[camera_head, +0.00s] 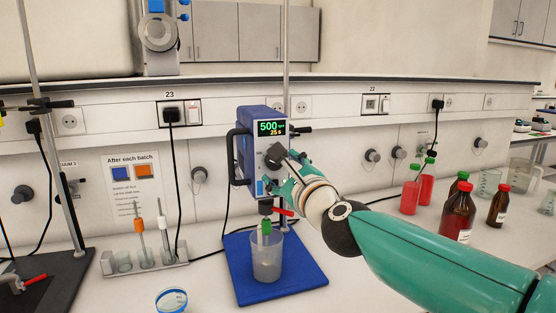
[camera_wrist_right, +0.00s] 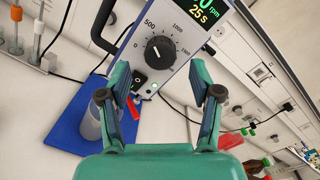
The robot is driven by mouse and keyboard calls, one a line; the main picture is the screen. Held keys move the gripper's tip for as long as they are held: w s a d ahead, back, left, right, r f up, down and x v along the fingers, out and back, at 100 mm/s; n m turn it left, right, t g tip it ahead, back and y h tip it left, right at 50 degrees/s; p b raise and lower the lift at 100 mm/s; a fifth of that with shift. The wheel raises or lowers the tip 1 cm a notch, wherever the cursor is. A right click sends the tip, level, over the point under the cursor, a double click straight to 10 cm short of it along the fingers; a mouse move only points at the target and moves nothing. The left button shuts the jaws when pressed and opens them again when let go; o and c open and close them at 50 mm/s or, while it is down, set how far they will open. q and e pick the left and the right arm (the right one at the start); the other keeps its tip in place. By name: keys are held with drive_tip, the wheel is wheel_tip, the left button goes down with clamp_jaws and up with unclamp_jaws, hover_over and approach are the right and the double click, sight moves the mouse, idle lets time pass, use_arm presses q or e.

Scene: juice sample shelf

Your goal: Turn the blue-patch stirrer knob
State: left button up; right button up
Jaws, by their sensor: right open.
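The blue stirrer (camera_head: 245,118) hangs on a rod above a blue base plate (camera_head: 240,285). Its display (camera_head: 270,129) reads 500 and 25 s. In the right wrist view its black knob (camera_wrist_right: 160,48) sits on a white dial marked 0 to 1500, with a black switch below it. My right gripper (camera_head: 283,172) is at the front of the stirrer and partly covers its panel. My left gripper is not in view.
A beaker (camera_head: 267,262) stands on the blue plate under the stirrer. A rack (camera_head: 145,262) with probes is at left, near a sign (camera_head: 134,180) with a blue and an orange patch. Red-capped bottles (camera_head: 458,215) stand at right. A glass dish (camera_head: 171,301) lies in front.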

drive_tip(key=shift+p+x, duration=0.45)
drive_tip(key=shift+x, duration=1.45)
drive_tip(key=shift+d, duration=0.1)
drive_tip(key=c, duration=1.1)
